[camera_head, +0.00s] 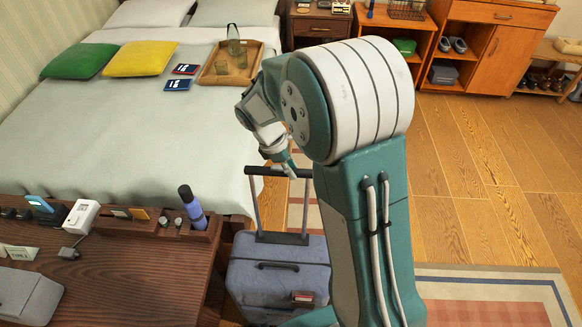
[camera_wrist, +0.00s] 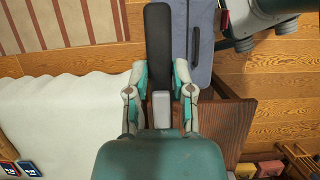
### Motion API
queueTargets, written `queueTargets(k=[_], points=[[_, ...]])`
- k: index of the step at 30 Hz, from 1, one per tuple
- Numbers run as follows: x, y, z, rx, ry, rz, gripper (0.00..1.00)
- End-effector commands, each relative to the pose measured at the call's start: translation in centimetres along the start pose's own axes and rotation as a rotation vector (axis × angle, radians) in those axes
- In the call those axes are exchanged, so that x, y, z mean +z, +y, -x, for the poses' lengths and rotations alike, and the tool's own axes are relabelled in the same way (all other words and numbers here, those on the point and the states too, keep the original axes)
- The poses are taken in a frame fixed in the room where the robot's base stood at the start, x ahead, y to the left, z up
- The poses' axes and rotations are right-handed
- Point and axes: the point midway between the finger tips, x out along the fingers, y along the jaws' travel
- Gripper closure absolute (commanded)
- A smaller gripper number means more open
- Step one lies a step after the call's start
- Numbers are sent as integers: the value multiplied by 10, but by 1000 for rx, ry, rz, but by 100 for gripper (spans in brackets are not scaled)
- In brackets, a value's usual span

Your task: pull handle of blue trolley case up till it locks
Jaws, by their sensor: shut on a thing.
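The blue trolley case (camera_head: 278,272) stands upright on the floor between the desk and my arm; part of it also shows at the top of the wrist view (camera_wrist: 203,42). Its handle (camera_head: 262,171) is up, with the dark crossbar well above the case on two thin rods. My gripper (camera_head: 290,168) is at the crossbar's right part, largely hidden behind my arm. In the wrist view my gripper (camera_wrist: 159,72) has its two fingers on either side of the black handle bar (camera_wrist: 158,35) and is shut on it. The frames do not show whether the handle is locked.
A wooden desk (camera_head: 120,262) with small items and a dark blue bottle (camera_head: 192,207) stands close on the left. Behind is a bed (camera_head: 150,130) with a wooden tray (camera_head: 231,68). Orange cabinets (camera_head: 490,45) line the back.

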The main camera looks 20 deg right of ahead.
Motion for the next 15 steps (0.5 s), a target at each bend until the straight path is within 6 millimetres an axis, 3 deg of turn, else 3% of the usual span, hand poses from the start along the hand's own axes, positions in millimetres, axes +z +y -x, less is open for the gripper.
queueTargets(k=[7, 15], points=[[13, 1, 31, 7, 1, -2, 100], [14, 1, 32, 3, 1, 0, 100]])
